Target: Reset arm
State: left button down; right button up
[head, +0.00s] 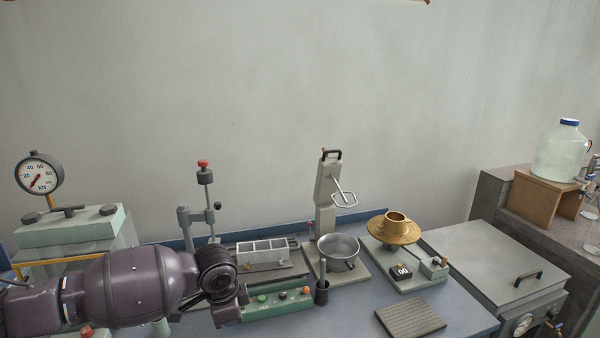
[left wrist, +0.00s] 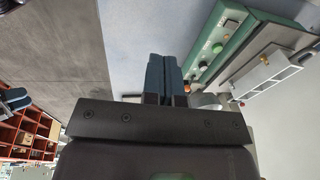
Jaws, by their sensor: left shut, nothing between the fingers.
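My left arm comes in from the left in the head view, its purple links reaching over the front left of the bench. Its fingers are hidden there behind or below the wrist. In the left wrist view my left gripper (left wrist: 165,75) shows two dark blue fingers pressed together, with nothing between them. They are above the bench top (left wrist: 150,25), beside the green control box (left wrist: 215,45), apparently apart from it.
The green control box with buttons (head: 265,305), a white mould (head: 262,252), a metal bowl (head: 338,252), a brass dish (head: 394,230) on a scale and a ribbed plate (head: 410,317) stand right of the arm. A dial gauge (head: 39,173) is at left.

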pick_arm(q)
jog(key=w+d+r+t+h, duration=0.6)
jog(key=d+r+t, duration=0.15)
jog(key=d, duration=0.25)
jog(key=s+a+f+n+t+y+b, duration=0.1)
jog(key=s+a+f+n+t+y, duration=0.35)
jog(key=s+a+f+n, duration=0.85)
jog(key=s+a+f+g+y, duration=0.1)
jog(key=s+a+f, duration=0.3)
jog(key=s, duration=0.5)
jog(key=s+a+f+g+y, duration=0.1)
jog(key=s+a+f, duration=0.4)
jog(key=s+f, duration=0.2)
jog(key=shift+s+a, duration=0.3)
jog(key=shift+s, duration=0.8)
jog(key=shift+f, duration=0.1)
